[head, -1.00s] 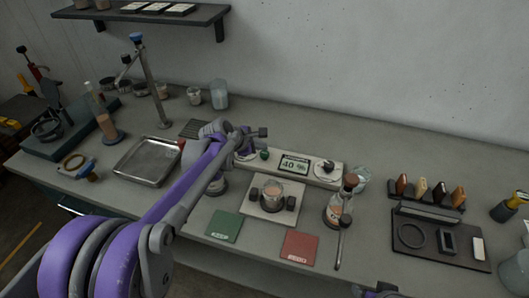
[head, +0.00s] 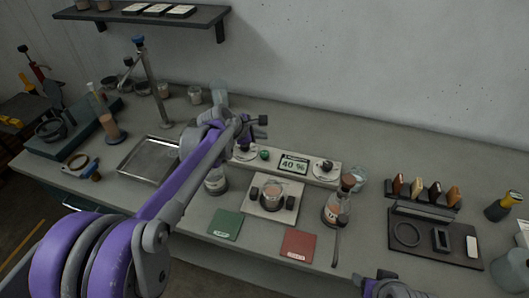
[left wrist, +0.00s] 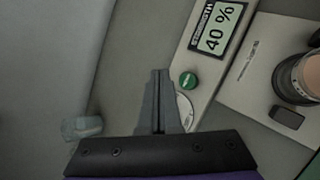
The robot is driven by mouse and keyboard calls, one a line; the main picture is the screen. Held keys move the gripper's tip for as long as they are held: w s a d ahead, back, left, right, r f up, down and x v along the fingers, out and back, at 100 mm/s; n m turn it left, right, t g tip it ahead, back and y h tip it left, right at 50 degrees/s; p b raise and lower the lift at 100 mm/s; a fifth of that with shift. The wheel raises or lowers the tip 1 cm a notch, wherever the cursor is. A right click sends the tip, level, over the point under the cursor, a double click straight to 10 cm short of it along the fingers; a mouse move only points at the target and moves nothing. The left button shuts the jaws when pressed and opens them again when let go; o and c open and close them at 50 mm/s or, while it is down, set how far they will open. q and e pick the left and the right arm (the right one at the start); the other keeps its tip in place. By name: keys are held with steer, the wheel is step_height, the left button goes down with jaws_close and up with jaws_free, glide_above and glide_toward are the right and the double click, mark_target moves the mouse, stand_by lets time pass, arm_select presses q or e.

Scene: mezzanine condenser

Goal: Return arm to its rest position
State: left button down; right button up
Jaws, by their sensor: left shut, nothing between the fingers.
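My left arm (head: 185,185), purple and grey, reaches from the lower left over the bench. Its gripper (head: 262,121) is above the back of the bench, near the white control panel (head: 322,172). In the left wrist view its two fingers (left wrist: 160,75) are together with nothing between them. They appear beside the panel's green button (left wrist: 188,80); whether they touch anything is unclear. Part of my right arm (head: 387,288) shows at the bottom edge of the head view, and its jaw opening is not clear.
The panel's display (head: 294,164) reads 40 %. A jar stands on a white plate (head: 272,213) before it. Green (head: 225,225) and red (head: 298,245) mats lie in front. A metal tray (head: 135,165) is left, a black holder (head: 435,240) right. A shelf (head: 145,13) hangs above.

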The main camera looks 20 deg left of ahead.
arm_select(q)
steer(key=shift+s, duration=0.1)
stand_by(0.4)
steer(key=s+f+m+g+y, duration=0.1)
steer(key=s+f+m+y, duration=0.1)
steer(key=s+m, duration=0.9)
steer(key=s+f+m+g+y, duration=0.1)
steer(key=s+f+m, duration=0.4)
steer(key=s, duration=1.7)
steer(key=m+y, duration=0.1)
steer(key=m, duration=0.4)
steer(key=shift+s+d+f+m+g, duration=0.2)
steer(key=shift+s+m+g, duration=0.1)
steer(key=shift+m, duration=0.1)
